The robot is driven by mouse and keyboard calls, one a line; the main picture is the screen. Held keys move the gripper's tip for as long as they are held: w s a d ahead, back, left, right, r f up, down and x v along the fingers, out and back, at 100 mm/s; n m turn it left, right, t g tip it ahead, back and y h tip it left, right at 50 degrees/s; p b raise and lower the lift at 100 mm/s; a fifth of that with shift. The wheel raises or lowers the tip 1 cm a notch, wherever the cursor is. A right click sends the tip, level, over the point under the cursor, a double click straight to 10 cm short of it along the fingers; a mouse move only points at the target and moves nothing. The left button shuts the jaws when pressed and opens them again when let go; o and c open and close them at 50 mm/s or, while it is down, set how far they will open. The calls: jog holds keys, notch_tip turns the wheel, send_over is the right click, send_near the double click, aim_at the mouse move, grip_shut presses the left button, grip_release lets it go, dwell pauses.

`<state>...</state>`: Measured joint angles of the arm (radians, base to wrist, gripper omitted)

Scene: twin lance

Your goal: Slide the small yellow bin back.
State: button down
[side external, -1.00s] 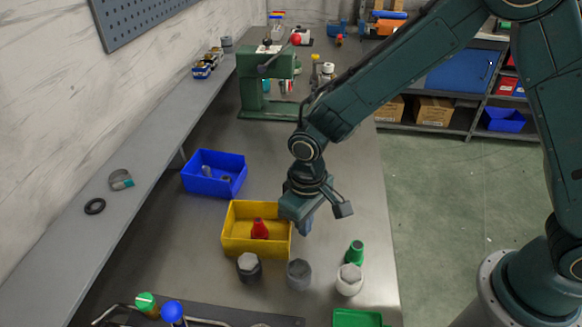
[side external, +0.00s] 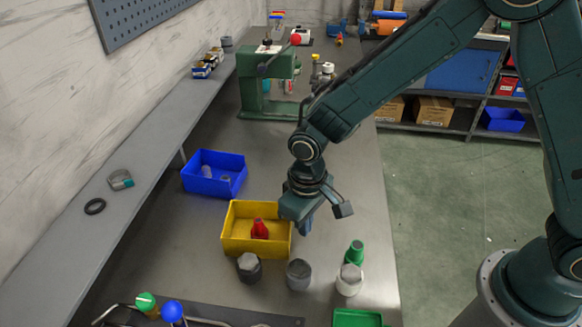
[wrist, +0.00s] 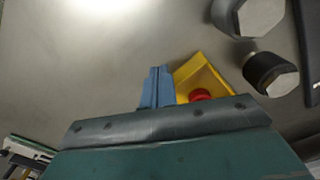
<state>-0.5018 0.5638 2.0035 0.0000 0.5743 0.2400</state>
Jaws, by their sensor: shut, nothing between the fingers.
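The yellow bin (side external: 240,243) stands on the grey bench in the side external view, with a red cone-shaped piece (side external: 259,229) inside it. My gripper (side external: 306,226) is shut and empty at the bin's right side, with its fingers pointing down. In the wrist view the blue fingers (wrist: 156,88) are together, right beside the yellow bin (wrist: 199,76). I cannot tell whether they touch its wall. Part of the bin is hidden behind my gripper body in the wrist view.
A blue bin (side external: 214,184) stands behind the yellow bin. A dark-based capped piece (side external: 249,268), a grey one (side external: 299,274) and a white one (side external: 349,279) stand in front. A green piece (side external: 355,252) is at the right. The bench is bare between the gripper and the green press (side external: 267,85).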

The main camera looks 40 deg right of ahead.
aim_at(274, 238)
jog(key=shift+f, duration=1.35)
dwell(1.1)
jog(key=shift+r, duration=0.25)
jog(key=shift+w+a, duration=0.1)
dwell(0.6)
jog(key=shift+w+a, duration=0.55)
jog(key=shift+a, duration=0.1)
jog(key=shift+w+a, duration=0.1)
dwell(0.3)
jog(key=shift+w+a, duration=0.55)
jog(key=shift+a, duration=0.1)
jog(key=shift+w+a, duration=0.15)
dwell(0.4)
jog(key=shift+w+a, duration=0.5)
jog(key=shift+a, duration=0.1)
jog(key=shift+w+a, duration=0.15)
dwell(0.3)
